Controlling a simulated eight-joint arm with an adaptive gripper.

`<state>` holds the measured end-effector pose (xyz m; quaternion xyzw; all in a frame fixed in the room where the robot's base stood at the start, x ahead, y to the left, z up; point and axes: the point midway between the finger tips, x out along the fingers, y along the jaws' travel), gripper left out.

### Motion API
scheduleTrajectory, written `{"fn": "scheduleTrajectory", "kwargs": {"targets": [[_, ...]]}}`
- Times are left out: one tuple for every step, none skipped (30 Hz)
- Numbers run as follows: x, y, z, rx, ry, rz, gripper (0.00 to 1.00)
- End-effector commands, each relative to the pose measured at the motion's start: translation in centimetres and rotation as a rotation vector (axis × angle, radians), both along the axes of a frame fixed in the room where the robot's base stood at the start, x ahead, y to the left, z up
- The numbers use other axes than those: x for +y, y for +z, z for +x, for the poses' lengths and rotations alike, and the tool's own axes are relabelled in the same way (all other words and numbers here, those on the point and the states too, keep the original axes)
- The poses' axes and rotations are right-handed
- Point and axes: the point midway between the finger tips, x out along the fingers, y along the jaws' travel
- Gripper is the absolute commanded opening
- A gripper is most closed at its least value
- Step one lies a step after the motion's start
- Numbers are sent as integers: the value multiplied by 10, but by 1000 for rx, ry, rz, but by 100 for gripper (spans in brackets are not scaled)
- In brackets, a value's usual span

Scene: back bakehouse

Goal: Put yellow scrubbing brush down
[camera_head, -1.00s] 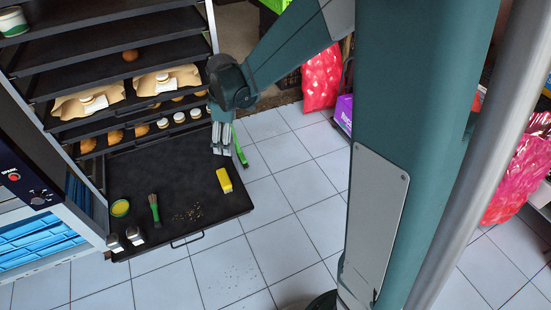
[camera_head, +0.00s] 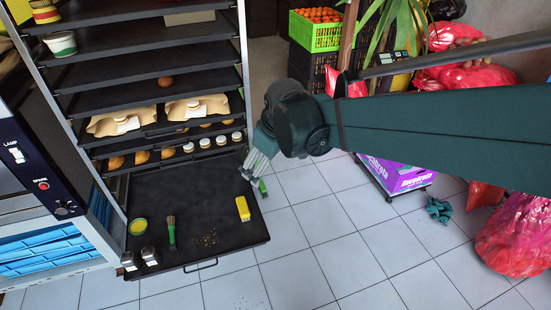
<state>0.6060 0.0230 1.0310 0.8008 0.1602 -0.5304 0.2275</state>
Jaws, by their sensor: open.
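The yellow scrubbing brush (camera_head: 243,209), a small yellow block, lies on the right part of the pulled-out dark tray (camera_head: 215,252), near its right edge. My gripper (camera_head: 259,180) is open, just above and right of the brush in the picture, over the tray's far right corner. It appears apart from the brush and holds nothing that I can make out. A bit of bright green shows at its fingertips; I cannot tell whether it is part of the gripper.
On the tray are a green-handled brush (camera_head: 171,232), a yellow-topped tub (camera_head: 138,227), two shakers (camera_head: 149,256) and crumbs (camera_head: 205,240). The rack shelves (camera_head: 160,100) above hold bread and jars.

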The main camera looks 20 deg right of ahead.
Motion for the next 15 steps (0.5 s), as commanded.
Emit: {"fn": "scheduleTrajectory", "kwargs": {"targets": [[-1, 4, -8, -8, -19, 7, 90], [-2, 5, -13, -14, -32, 13, 90], [-3, 8, -18, -21, -48, 20, 90], [-4, 10, -23, -26, -61, 25, 90], [-5, 12, -27, -31, -74, 31, 90], [-6, 14, -33, -38, -90, 38, 90], [-6, 15, -37, -43, -103, 43, 90], [-7, 17, -41, -48, -115, 49, 90], [-8, 19, -47, -55, -132, 56, 90], [-8, 20, -51, -60, -144, 62, 90], [-9, 21, -56, -65, -157, 69, 90], [-10, 23, -61, -73, -173, 77, 90], [-10, 24, -65, -78, -186, 82, 90], [-11, 25, -69, -83, -198, 88, 90], [-12, 26, -75, -90, -214, 96, 90]]}}
